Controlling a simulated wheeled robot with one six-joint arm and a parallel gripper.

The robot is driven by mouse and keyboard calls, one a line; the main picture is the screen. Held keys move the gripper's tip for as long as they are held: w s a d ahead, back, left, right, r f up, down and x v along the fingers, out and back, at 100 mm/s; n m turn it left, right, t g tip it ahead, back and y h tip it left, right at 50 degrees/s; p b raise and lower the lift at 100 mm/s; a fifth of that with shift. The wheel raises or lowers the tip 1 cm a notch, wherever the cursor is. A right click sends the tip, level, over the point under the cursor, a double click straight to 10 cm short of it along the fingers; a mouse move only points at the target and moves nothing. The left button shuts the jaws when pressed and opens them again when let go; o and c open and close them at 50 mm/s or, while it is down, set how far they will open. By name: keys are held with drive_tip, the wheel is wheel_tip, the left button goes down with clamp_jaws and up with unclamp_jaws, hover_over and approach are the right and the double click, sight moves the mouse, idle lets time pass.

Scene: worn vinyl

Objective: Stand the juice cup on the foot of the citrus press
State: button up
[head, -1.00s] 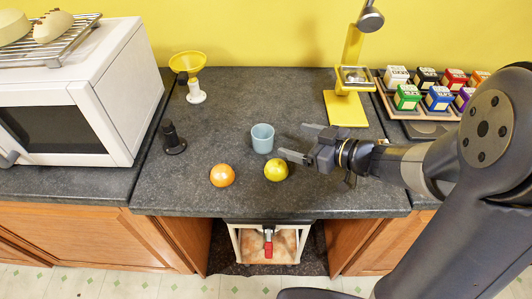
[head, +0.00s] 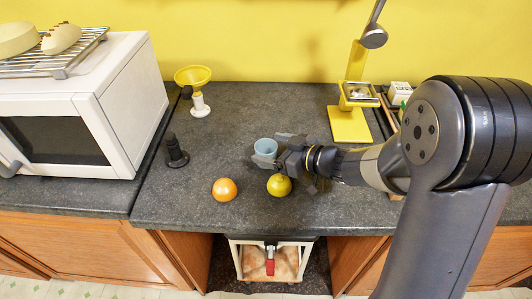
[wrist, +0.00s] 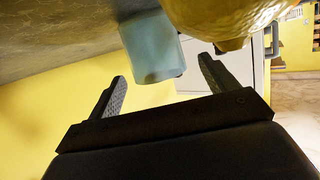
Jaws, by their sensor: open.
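The juice cup (head: 265,147) is a light blue cup standing upright on the dark counter. My gripper (head: 270,150) is open beside it, with the jaws reaching toward the cup from the right. In the wrist view the cup (wrist: 151,48) shows ahead, between the two open fingers (wrist: 160,85) and a little beyond their tips; I cannot tell whether they touch it. The citrus press is yellow, with a flat foot (head: 349,125) on the counter at the back right, an upright column and a grey lever end above. Nothing stands on the foot.
A lemon (head: 279,185) lies just in front of the cup, close to my gripper, and looms large in the wrist view (wrist: 215,15). An orange (head: 225,189) lies left of it. A black tamper-like piece (head: 176,152), a yellow funnel (head: 193,76) and a white microwave (head: 130,110) are to the left.

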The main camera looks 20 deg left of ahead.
drive_tip(key=shift+w+a+f, duration=0.15)
drive_tip(key=shift+a, duration=0.25)
drive_tip(key=c, duration=1.2)
